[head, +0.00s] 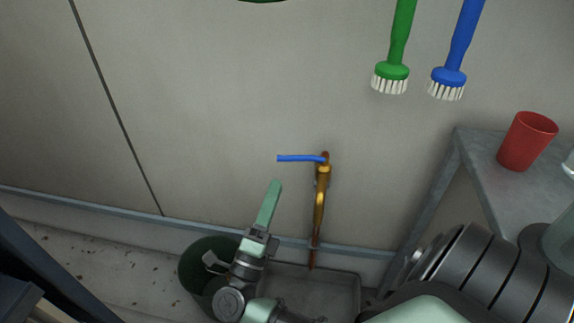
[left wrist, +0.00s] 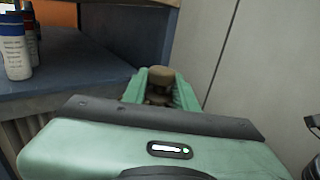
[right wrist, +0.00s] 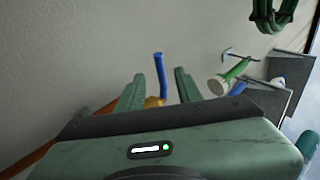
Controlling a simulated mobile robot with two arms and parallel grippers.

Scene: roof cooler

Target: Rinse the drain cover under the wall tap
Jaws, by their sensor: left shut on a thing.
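The wall tap (head: 320,195) has a brass body and a blue lever (head: 298,158) pointing left. A grey basin (head: 345,292) lies below it. My right gripper (head: 273,190) is left of the tap and slightly below the lever. In the right wrist view its fingers (right wrist: 158,90) are apart, with the blue lever (right wrist: 159,75) showing between them; contact cannot be told. My left gripper (left wrist: 160,92) is shut on a brown round thing (left wrist: 160,77), which may be the drain cover; the fingers hide much of it. The left gripper cannot be made out in the head view.
A green brush (head: 393,72) and a blue brush (head: 450,75) hang on the wall. A red cup (head: 525,142) stands on a grey table (head: 478,155) at right. A dark green round object (head: 196,268) is at lower left. Bottles (left wrist: 14,45) stand on a dark surface (left wrist: 85,65).

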